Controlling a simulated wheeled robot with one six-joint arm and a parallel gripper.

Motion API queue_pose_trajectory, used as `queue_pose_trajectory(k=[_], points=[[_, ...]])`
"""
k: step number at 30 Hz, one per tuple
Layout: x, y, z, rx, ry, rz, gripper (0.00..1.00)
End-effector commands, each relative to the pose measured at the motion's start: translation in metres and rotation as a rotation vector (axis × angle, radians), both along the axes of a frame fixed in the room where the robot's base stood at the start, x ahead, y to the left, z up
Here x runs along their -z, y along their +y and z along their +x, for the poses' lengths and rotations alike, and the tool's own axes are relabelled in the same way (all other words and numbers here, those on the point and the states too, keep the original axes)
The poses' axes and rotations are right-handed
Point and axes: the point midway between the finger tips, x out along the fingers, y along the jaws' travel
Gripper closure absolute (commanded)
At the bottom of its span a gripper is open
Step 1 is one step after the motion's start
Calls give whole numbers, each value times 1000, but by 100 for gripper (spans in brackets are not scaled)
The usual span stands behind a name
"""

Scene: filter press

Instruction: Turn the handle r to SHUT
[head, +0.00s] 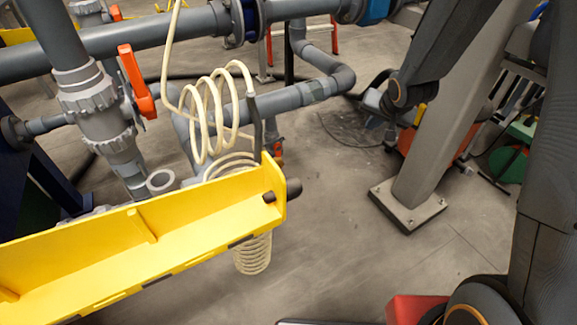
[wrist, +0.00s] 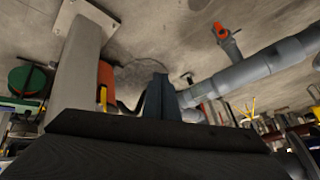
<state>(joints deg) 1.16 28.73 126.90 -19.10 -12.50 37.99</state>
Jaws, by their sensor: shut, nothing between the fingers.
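An orange lever handle (head: 137,82) stands on a grey plastic valve (head: 95,110) at the left of the head view, upright and slightly tilted beside the valve body. An orange handle on a grey pipe stub (wrist: 221,32) shows in the wrist view; I cannot tell whether it is the same one. My gripper (wrist: 158,97) shows in the wrist view as a narrow dark blue-grey shape, shut and empty. It is apart from any handle. In the head view my arm is at the right, well away from the orange lever.
Grey pipes (head: 150,35) run across the back. A grey steel column (head: 430,160) stands right of centre. The concrete floor (head: 350,240) between is clear.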

Motion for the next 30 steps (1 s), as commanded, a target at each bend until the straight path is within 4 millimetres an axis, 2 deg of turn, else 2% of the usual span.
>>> queue_pose_trajectory(k=[1,6,9,15,22,27,30], points=[[32,5,24,10,-36,37,100],[94,27,90,38,-160,194,100],[130,42,123,45,-222,304,100],[204,75,171,40,-303,553,100],[290,114,201,11,-329,881,100],[345,137,205,-22,-299,1116,100],[367,145,202,-39,-272,1225,100]])
